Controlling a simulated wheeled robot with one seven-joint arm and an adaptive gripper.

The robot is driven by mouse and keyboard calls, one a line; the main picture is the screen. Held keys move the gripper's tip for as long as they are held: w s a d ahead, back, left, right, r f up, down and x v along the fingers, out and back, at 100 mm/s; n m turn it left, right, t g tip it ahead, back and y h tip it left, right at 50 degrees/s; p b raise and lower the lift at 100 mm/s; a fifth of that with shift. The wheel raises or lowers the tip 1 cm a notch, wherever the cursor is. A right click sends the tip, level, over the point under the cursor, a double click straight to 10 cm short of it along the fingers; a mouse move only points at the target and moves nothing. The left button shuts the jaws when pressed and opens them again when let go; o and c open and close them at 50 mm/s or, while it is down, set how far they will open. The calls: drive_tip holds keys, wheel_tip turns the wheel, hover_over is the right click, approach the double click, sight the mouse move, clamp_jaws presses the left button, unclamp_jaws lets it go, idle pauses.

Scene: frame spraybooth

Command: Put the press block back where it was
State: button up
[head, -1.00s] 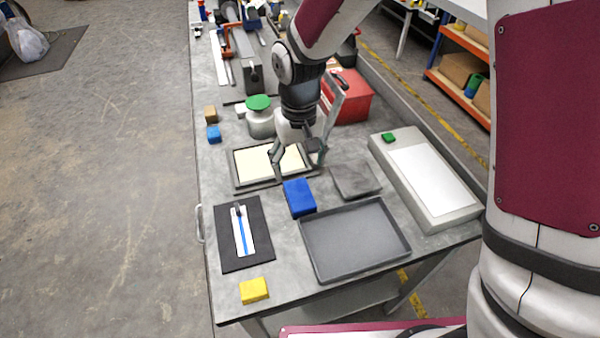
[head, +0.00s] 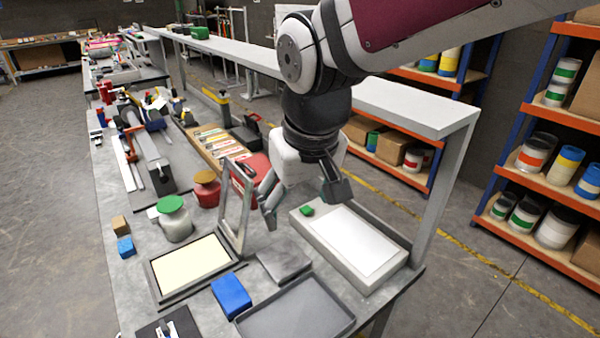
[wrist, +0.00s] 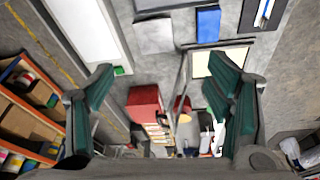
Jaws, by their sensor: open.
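A large blue block (head: 231,296) lies flat on the bench beside the cream-panelled frame (head: 158,290). It also shows at the top of the wrist view (wrist: 208,25). No label shows which block is the press block. My gripper (head: 303,200) is open, with nothing seen between its fingers. It is raised above the bench, near the pale box with the white top (head: 352,240). In the wrist view my gripper's green pads (wrist: 165,88) are wide apart. A flat grey slab (head: 284,264) lies right of the blue block.
An upright metal frame (head: 247,205) stands behind the cream panel, close to my gripper. A green-lidded pot (head: 174,222), a small blue cube (head: 126,247) and a brown cube (head: 120,226) stand left. A grey tray (head: 297,312) lies in front. A small green block (head: 307,211) sits on the pale box.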

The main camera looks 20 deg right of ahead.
drive_tip(key=s+d+r+t, duration=0.1)
drive_tip(key=s+d+r, duration=0.1)
drive_tip(key=s, duration=0.3)
drive_tip(key=s+d+r+m+t, duration=0.1)
drive_tip(key=s+d, duration=0.1)
drive_tip(key=s, duration=0.2)
drive_tip(key=shift+s+d+r, duration=0.35)
idle(0.4)
